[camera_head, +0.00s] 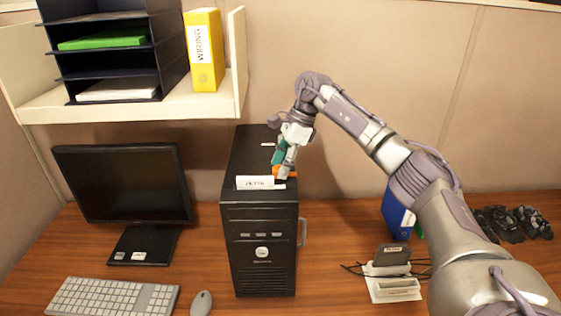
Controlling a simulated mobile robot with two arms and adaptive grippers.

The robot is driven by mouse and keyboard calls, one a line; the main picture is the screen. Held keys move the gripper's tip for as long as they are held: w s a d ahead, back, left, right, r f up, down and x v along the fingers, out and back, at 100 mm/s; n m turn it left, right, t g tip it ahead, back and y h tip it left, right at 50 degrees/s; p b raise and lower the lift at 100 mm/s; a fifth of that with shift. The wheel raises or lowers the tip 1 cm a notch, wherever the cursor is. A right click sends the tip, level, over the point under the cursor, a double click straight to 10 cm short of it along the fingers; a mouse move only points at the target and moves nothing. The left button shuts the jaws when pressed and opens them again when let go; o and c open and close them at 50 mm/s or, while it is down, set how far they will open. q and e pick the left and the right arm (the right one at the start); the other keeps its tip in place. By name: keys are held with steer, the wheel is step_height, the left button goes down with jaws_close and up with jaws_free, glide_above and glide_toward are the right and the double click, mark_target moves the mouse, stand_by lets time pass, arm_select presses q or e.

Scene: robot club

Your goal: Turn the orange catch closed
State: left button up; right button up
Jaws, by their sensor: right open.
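The orange catch (290,169) is on top of the black computer tower (262,250), toward its right edge. It is small and partly hidden by my gripper, so I cannot tell how it is turned. My right gripper (282,170) reaches down to the catch from the upper right. Its fingers are open, at or just above the catch; I cannot tell whether they touch it. My left gripper is not in view.
A monitor (122,185), keyboard (110,297) and mouse (201,303) are left of the tower. A shelf (120,110) with a yellow binder (204,50) hangs above. At right are a small dock (393,285) with cables, a blue binder (397,213) and dark objects (512,223).

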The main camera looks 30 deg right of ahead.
steer(key=shift+f, duration=0.2)
steer(key=shift+c, duration=0.3)
jaws_close()
